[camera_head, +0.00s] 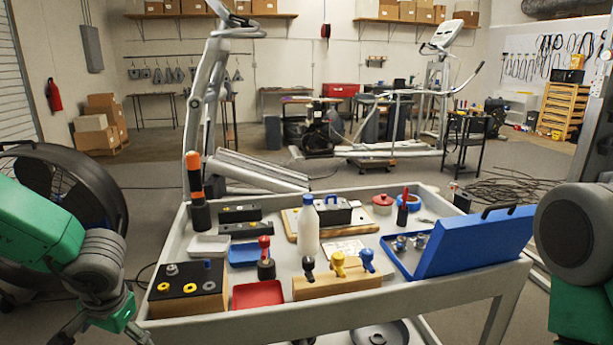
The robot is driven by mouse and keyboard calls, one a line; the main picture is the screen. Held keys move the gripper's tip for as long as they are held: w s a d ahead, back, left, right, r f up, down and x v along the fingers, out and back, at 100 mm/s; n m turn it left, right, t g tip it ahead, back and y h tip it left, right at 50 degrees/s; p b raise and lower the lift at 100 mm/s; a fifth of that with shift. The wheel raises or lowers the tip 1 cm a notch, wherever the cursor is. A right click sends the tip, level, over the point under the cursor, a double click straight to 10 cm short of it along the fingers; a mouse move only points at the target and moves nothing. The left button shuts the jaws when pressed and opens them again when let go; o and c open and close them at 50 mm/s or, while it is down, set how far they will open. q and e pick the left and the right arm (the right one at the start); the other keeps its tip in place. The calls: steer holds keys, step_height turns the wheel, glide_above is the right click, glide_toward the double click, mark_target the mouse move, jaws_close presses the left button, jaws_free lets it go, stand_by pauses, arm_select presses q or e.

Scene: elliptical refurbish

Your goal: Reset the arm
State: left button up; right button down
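My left arm (40,225) is green and grey and comes in from the left, bending down in front of the cart's left corner. Its gripper end (108,325) is at the bottom edge, left of the cart, partly cut off; its fingertips do not show clearly. My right arm (580,240) is at the right edge, a dark round joint with green links. Its gripper is out of the picture. Neither arm visibly holds anything.
A grey cart (440,292) stands close in front, bearing a white bottle (308,228), a wooden block with knobs (335,284), a red tray (257,294), a black-topped box (188,290) and an open blue case (475,245). An elliptical machine (205,110) stands behind.

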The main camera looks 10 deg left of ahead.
arm_select(q)
steer(key=s+d+f+h, duration=0.1)
steer(key=s+d+f, duration=0.2)
steer(key=s+f, duration=0.3)
steer(key=s+d+f+h, duration=0.1)
steer(key=s+d+f, duration=0.3)
steer(key=s, duration=0.6)
steer(key=s+d+f+g, duration=0.1)
steer(key=s+d+f, duration=0.3)
steer(key=s+f, duration=0.4)
steer(key=shift+s+h, duration=0.15)
steer(key=shift+h, duration=0.25)
steer(key=shift+f, duration=0.1)
